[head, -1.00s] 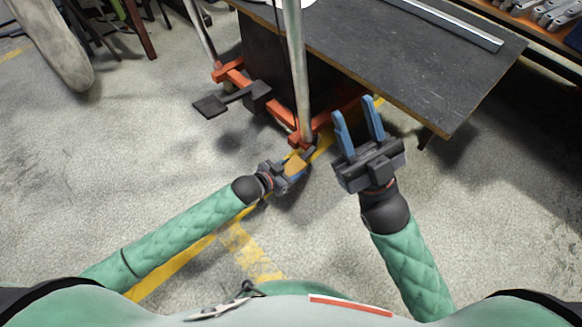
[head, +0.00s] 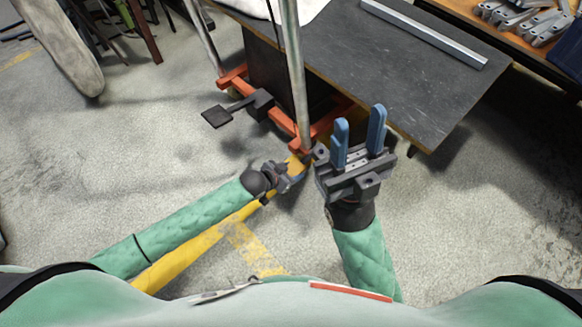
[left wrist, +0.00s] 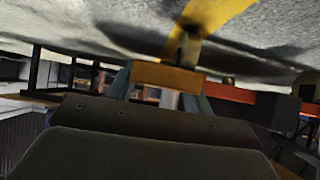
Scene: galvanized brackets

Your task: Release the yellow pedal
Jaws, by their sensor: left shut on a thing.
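The yellow pedal (left wrist: 167,76) is a small orange-yellow block between the blue fingers of my left gripper in the left wrist view. In the head view, my left gripper (head: 296,167) is low near the floor at the foot of the orange frame and shut on the pedal, which is mostly hidden there by the gripper. My right gripper (head: 360,118) is open and empty, its two blue fingers apart, above the floor near the table's front edge.
An orange frame (head: 280,119) with a metal post (head: 295,75) stands beside the dark table (head: 415,85). A black pedal (head: 217,117) sticks out to the left. A metal bar (head: 425,33) lies on the table. Grey floor (head: 130,175) at left is clear.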

